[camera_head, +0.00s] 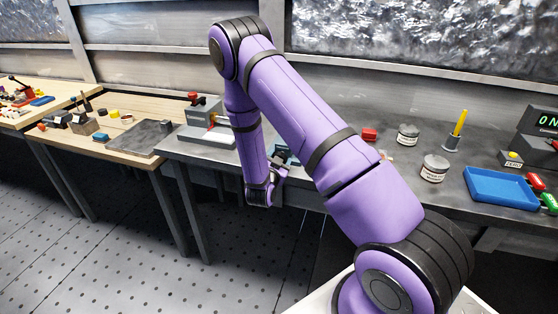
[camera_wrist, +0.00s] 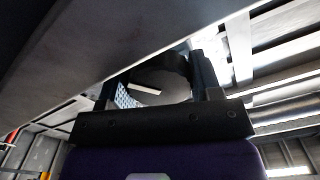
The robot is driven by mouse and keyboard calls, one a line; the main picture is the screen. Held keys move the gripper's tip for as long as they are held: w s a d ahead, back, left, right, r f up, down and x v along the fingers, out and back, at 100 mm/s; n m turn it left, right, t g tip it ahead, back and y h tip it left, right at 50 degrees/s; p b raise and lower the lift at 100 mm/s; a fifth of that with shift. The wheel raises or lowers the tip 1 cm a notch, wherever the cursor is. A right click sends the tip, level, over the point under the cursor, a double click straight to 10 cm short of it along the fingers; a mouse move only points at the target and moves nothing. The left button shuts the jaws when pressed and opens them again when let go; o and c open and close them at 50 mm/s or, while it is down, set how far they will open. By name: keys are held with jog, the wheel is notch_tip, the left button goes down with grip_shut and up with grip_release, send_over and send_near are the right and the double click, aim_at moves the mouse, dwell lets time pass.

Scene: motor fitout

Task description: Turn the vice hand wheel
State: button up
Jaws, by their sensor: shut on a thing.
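My gripper (camera_head: 279,180) is at the front edge of the grey bench, just below a blue-green thing (camera_head: 287,156) that looks like the vice and is mostly hidden behind my arm. In the wrist view my gripper (camera_wrist: 158,85) has a finger on each side of a dark round part (camera_wrist: 176,66), which looks like the vice hand wheel. The gripper is shut on it. The wheel does not show clearly in the head view. Its turn angle cannot be told.
The bench edge (camera_wrist: 130,45) passes close above my gripper. A wooden bench stands left.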

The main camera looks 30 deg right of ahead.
jog(key=shift+m, duration=0.3)
jog(key=shift+f, duration=0.1)
jog(key=o, duration=0.9)
jog(key=shift+a, duration=0.15)
jog(key=v, duration=1)
jog(key=shift+s+a, duration=0.2)
jog(key=shift+s, duration=0.05)
